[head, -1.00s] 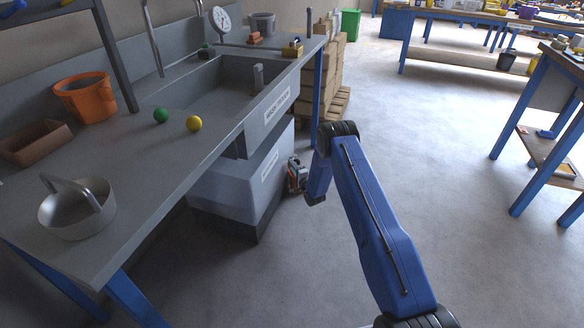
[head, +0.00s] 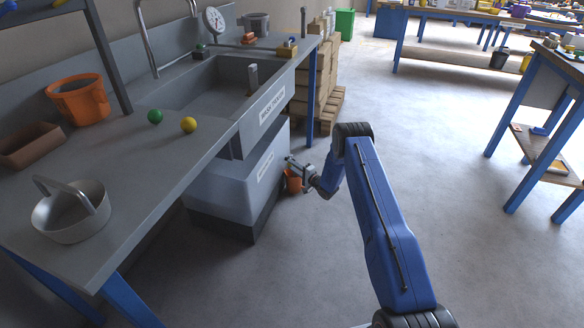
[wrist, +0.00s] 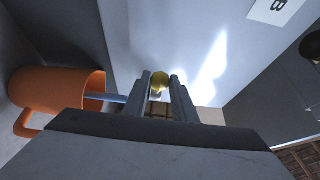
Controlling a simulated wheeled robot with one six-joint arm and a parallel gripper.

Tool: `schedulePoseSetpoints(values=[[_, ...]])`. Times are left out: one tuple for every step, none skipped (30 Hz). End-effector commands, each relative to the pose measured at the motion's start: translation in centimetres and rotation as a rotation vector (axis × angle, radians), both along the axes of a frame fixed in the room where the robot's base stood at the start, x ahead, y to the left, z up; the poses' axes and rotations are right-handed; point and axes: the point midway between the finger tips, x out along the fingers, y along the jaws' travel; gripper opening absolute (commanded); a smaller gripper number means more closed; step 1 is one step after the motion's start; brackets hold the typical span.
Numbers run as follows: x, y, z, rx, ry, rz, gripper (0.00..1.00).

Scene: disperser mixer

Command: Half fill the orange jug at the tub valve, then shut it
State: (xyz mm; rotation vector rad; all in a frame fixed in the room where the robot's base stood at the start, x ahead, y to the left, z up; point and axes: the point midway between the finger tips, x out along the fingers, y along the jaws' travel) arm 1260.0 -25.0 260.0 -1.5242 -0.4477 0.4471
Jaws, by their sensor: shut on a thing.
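The orange jug (head: 293,182) is low against the right side of the pale tub (head: 232,182), partly behind my gripper (head: 298,168). In the wrist view the jug (wrist: 62,92) lies left of my gripper (wrist: 162,90), apart from it, its mouth facing right and its handle at lower left. A pale blue streak, apparently water, runs between the jug's mouth and the area by my fingers. My gripper is shut on the tub valve, whose yellow part (wrist: 159,80) shows between the fingers. The fill level inside the jug is hidden.
The bench (head: 135,180) with a sink stands above the tub. Boxes on a pallet (head: 325,98) stand behind.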

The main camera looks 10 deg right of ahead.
Motion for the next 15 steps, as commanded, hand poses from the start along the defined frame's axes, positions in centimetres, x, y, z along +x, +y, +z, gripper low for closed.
schedulePoseSetpoints(values=[[0.03, 0.01, -0.01, -0.001, 0.000, -0.001, 0.00], [0.03, -0.01, -0.01, -0.001, 0.001, -0.001, 0.00], [0.03, -0.01, -0.01, -0.001, 0.001, -0.001, 0.27], [0.03, -0.01, -0.01, -0.001, 0.001, -0.001, 0.34], [0.03, -0.01, -0.01, -0.001, 0.001, -0.001, 0.41], [0.02, -0.02, -0.01, -0.001, 0.001, -0.001, 0.43], [0.02, -0.02, -0.01, -0.001, 0.001, -0.002, 0.43], [0.02, -0.02, -0.01, -0.001, 0.001, -0.002, 0.43], [0.02, -0.03, -0.01, -0.001, 0.001, -0.002, 0.43], [0.02, -0.03, -0.01, 0.000, 0.000, -0.002, 0.43], [0.02, -0.03, -0.01, 0.000, 0.000, -0.002, 0.43], [0.02, -0.03, -0.01, 0.000, 0.000, -0.002, 0.43], [0.01, -0.03, -0.01, 0.000, 0.000, -0.002, 0.43], [-0.01, -0.06, -0.01, 0.000, 0.000, -0.002, 0.43], [-0.09, -0.12, -0.01, 0.000, 0.000, -0.002, 0.43]])
